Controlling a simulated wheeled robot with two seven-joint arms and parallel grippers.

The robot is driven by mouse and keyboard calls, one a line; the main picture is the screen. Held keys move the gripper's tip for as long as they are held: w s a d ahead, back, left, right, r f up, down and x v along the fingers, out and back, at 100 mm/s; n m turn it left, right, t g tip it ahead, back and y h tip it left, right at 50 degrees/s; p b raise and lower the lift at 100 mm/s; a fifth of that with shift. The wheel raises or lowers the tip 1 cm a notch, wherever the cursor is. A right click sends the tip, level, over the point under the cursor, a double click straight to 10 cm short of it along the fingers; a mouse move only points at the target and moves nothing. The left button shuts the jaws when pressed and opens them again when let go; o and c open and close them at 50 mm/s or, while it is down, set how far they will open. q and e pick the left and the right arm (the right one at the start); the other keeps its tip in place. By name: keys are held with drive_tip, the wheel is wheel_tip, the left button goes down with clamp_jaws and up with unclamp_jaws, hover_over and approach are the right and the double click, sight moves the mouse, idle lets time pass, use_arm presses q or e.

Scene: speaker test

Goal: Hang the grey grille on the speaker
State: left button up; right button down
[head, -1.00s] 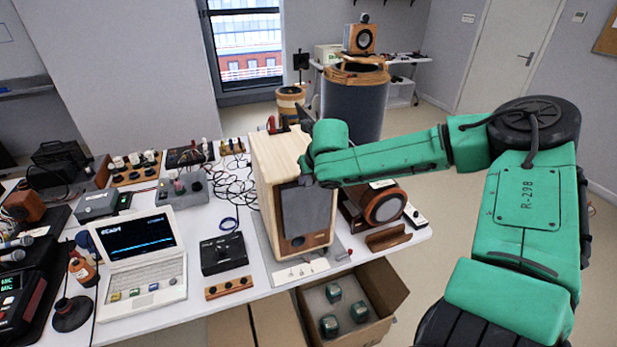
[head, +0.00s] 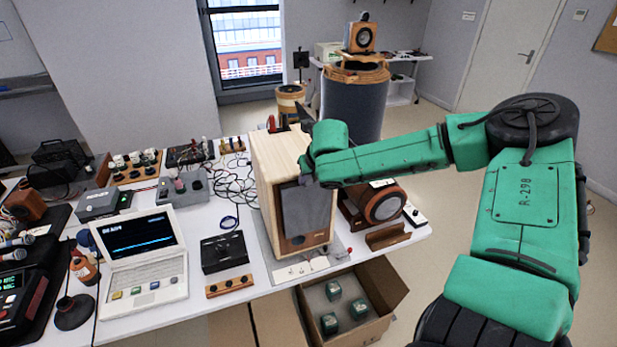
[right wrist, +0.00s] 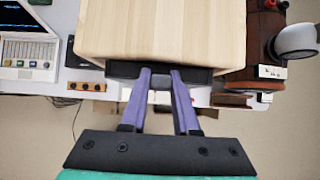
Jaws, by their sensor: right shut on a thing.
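The speaker (head: 267,155) is a tall pale wooden box on a grey mat at the table's front edge. The dark grey grille (head: 304,211) is upright in front of its front face, covering most of it. A strip of darker wood with a round port (head: 297,241) shows below the grille. My right gripper (head: 306,178) is at the grille's top edge. In the right wrist view its two fingers (right wrist: 161,78) are closed on the grille, a dark strip along the speaker's front top edge (right wrist: 196,74). I cannot tell whether the grille touches the speaker. My left gripper is not in view.
A round driver unit (head: 384,206) and a brown wooden cradle (head: 386,236) are right of the speaker. A black box (head: 223,252) and a laptop (head: 142,265) are to its left. An open carton (head: 385,280) with several green-and-white items stands below the table edge.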

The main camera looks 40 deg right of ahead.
drive_tip(key=shift+f+b, duration=0.3)
drive_tip(key=shift+f, duration=0.35)
idle(0.7)
drive_tip(key=c, duration=0.6)
unclamp_jaws()
drive_tip(key=shift+s, duration=0.1)
